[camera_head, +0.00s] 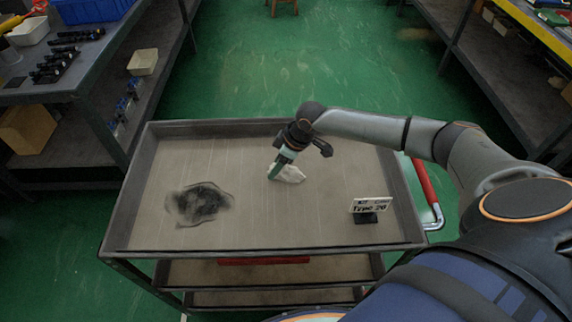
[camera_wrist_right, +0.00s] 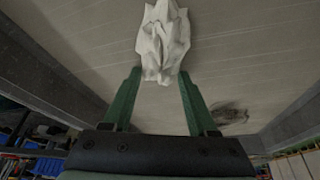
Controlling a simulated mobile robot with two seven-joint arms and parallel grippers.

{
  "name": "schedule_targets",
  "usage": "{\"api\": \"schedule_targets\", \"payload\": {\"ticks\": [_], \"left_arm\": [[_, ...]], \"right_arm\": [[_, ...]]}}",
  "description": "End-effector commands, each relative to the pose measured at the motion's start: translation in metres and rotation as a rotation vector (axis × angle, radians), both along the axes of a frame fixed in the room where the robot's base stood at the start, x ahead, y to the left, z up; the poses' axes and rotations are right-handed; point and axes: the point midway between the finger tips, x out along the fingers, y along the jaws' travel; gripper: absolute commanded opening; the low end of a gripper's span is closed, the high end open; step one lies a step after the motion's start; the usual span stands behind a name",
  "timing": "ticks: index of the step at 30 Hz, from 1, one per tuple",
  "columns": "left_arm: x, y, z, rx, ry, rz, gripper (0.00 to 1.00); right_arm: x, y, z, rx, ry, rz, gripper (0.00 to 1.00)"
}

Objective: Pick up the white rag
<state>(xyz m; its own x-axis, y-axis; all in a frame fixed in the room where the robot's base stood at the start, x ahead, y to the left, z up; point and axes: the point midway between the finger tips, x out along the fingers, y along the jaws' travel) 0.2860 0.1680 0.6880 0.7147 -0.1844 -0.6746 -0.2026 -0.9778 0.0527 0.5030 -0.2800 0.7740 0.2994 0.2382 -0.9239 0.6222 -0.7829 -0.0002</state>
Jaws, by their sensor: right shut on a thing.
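The white rag (camera_head: 289,174) is a small crumpled cloth on the cart tray, right of the tray's middle in the head view. My right gripper (camera_head: 275,172) reaches down to it from above and is shut on it. In the right wrist view, the rag (camera_wrist_right: 164,40) is bunched up between the two green fingers of the right gripper (camera_wrist_right: 160,78). I cannot tell whether the rag still touches the tray. My left gripper is not in view.
The grey cart tray (camera_head: 330,145) has raised rims. A dark stain (camera_head: 199,203) is on its left side, and a small sign (camera_head: 371,208) stands at its right. A red handle (camera_head: 424,182) is on the cart's right side. Shelves stand on both sides of the green floor.

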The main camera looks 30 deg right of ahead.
Motion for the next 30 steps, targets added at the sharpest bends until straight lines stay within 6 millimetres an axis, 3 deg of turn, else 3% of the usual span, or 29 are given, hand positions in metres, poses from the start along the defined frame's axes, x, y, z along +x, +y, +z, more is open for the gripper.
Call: {"api": "schedule_targets", "payload": {"ticks": [10, 17, 24, 30], "left_arm": [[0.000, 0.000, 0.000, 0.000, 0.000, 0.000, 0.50], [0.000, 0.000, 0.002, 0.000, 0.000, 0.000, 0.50], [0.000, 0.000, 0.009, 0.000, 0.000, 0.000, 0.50], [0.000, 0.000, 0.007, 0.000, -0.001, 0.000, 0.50]], "right_arm": [[0.000, 0.000, 0.006, 0.000, -0.001, 0.000, 0.05], [-0.001, -0.002, 0.036, -0.001, -0.002, -0.001, 0.05], [-0.033, -0.041, 0.093, -0.007, -0.003, -0.002, 0.05], [-0.063, -0.075, 0.110, -0.006, 0.003, -0.002, 0.05]]}}
